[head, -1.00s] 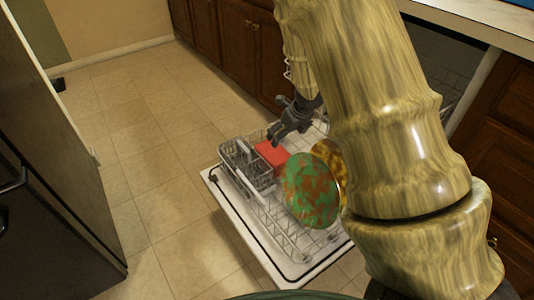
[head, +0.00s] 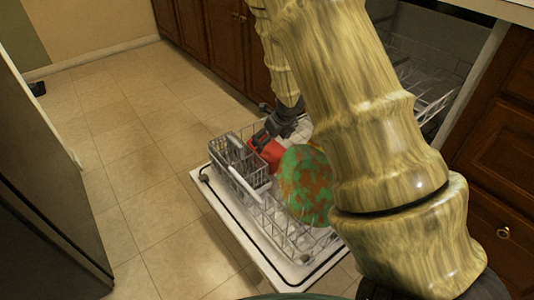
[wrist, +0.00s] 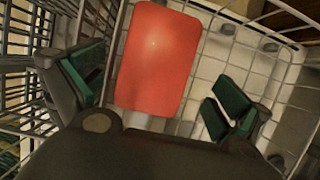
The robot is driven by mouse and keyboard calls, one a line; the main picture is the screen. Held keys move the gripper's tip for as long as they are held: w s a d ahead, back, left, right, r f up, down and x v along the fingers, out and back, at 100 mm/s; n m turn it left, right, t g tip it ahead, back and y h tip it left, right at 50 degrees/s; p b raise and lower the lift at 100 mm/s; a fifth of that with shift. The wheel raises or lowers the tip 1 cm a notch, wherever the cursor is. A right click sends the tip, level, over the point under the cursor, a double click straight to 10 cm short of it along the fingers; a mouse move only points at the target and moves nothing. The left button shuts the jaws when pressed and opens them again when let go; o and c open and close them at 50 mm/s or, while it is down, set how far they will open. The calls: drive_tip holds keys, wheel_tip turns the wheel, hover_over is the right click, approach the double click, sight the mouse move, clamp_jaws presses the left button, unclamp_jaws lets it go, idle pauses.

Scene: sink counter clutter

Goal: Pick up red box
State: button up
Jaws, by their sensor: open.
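The red box (head: 268,149) sits in the lower dishwasher rack, beside the grey cutlery basket. In the wrist view the red box (wrist: 158,58) lies between my spread fingers, nearer the left one, with its near end close to the palm. My gripper (head: 272,125) is at the box's far upper side in the head view and partly covers it. In the wrist view my gripper (wrist: 160,95) is open, with dark green pads. I cannot tell whether a finger touches the box.
A green and orange mottled plate (head: 305,185) stands in the rack close to the box. The grey cutlery basket (head: 238,160) is on the other side. Rack wires surround the box. The open dishwasher door (head: 222,205) lies below, with clear floor to the left.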

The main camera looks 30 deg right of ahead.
sight(267, 146)
drive_tip(key=shift+b+x, duration=1.55)
drive_tip(key=shift+x, duration=1.05)
drive_tip(key=shift+a, duration=0.15)
drive_tip(key=c, duration=0.9)
